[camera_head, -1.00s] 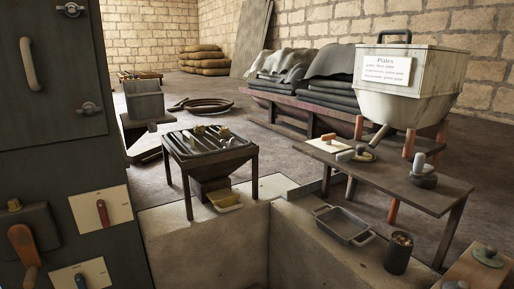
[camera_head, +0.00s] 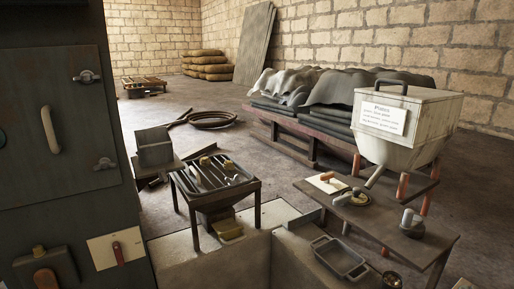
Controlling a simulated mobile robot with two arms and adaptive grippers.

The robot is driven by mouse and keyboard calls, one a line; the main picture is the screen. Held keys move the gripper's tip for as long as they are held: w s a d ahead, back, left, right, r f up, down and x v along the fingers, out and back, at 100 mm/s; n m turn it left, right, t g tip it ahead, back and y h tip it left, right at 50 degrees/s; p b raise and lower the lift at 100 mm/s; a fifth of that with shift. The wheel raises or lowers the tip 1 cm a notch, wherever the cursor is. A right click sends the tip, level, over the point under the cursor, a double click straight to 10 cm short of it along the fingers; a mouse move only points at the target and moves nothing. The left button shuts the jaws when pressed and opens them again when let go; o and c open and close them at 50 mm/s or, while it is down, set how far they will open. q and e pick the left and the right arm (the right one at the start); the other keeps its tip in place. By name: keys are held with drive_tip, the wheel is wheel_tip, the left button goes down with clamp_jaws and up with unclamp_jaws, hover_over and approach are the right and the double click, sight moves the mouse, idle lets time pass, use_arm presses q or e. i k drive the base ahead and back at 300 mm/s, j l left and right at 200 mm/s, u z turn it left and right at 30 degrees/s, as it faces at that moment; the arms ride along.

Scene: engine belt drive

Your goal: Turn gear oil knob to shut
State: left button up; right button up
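A dark cabinet (camera_head: 60,175) fills the left side. A white plate (camera_head: 102,249) low on it carries a knob with a red handle (camera_head: 118,254), which stands near upright. Left of it, at the bottom edge, an orange-brown handle (camera_head: 45,278) hangs from a dark housing and is partly cut off. No label for gear oil can be read, so I cannot tell which of these is the gear oil knob. Neither of my grippers is in view.
The cabinet door has a pale handle (camera_head: 50,129). A slatted stand (camera_head: 214,184) is right of the cabinet. A grey tray (camera_head: 340,259) sits at the bottom. Open floor lies behind.

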sight(39, 251)
drive_tip(key=u, duration=1.5)
